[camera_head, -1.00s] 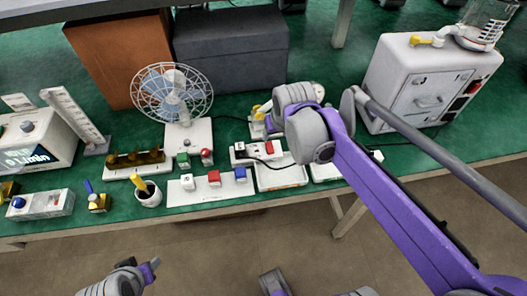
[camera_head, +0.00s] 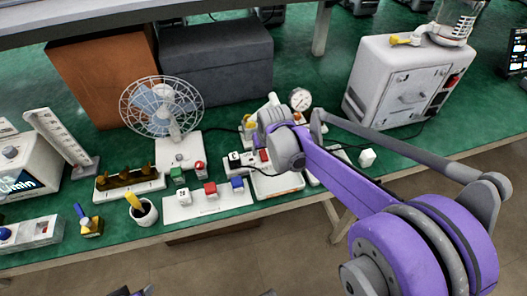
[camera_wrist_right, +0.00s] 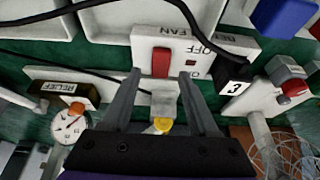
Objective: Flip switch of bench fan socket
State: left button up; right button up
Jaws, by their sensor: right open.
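The bench fan socket (camera_wrist_right: 205,45) is a white box with a red rocker switch (camera_wrist_right: 161,62), FAN lettering and OFF/ON marks, in the right wrist view. In the head view, its red switch (camera_head: 263,155) shows just left of my right wrist. My right gripper (camera_wrist_right: 160,78) is open, with its two fingers on either side of the switch's lower end and nothing between them. I cannot tell whether they touch the socket. In the head view my wrist hides the fingers. Only slivers of my left arm show at the bottom edge, so its jaws cannot be judged.
A gauge (camera_wrist_right: 70,125) and a black cable lie near. The desk fan (camera_head: 162,107) stands at the back left. A white tray with coloured blocks (camera_head: 207,207) is in front. A white cabinet (camera_head: 400,85) stands right.

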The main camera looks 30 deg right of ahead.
jog(key=shift+x, duration=0.85)
grip_shut()
